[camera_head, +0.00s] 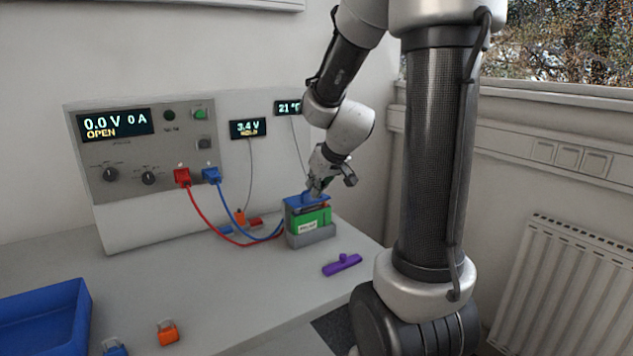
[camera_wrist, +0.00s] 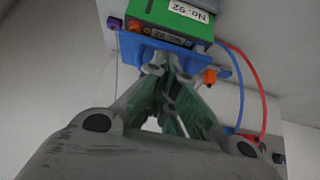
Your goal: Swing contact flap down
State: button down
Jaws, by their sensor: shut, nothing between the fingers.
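The green battery (camera_head: 311,219), labelled in white, sits in a grey holder (camera_head: 312,238) on the bench; it also shows at the top of the wrist view (camera_wrist: 172,18). A blue part, apparently the contact flap (camera_head: 293,203), is at the battery's top; in the wrist view the blue plate (camera_wrist: 131,47) lies across the battery's end. My gripper (camera_head: 313,191) is shut and empty, its fingertips (camera_wrist: 170,66) right at the blue plate. I cannot tell whether they touch it. The gripper hides part of the flap in the head view.
The cycler (camera_head: 150,215) behind reads 0.0 V, 0 A, OPEN. Red (camera_head: 205,219) and blue (camera_head: 229,209) cables run from it toward the holder. A purple piece (camera_head: 342,265) lies to the right in front. A blue bin (camera_head: 45,320) and an orange block (camera_head: 168,333) are at front left.

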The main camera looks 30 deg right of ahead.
jog(key=c, duration=2.2)
grip_release()
jog(key=shift+s+f, duration=0.2)
jog(key=o, duration=1.5)
jog(key=shift+w, duration=0.1)
jog(key=shift+r, duration=0.1)
jog(key=v, duration=1.2)
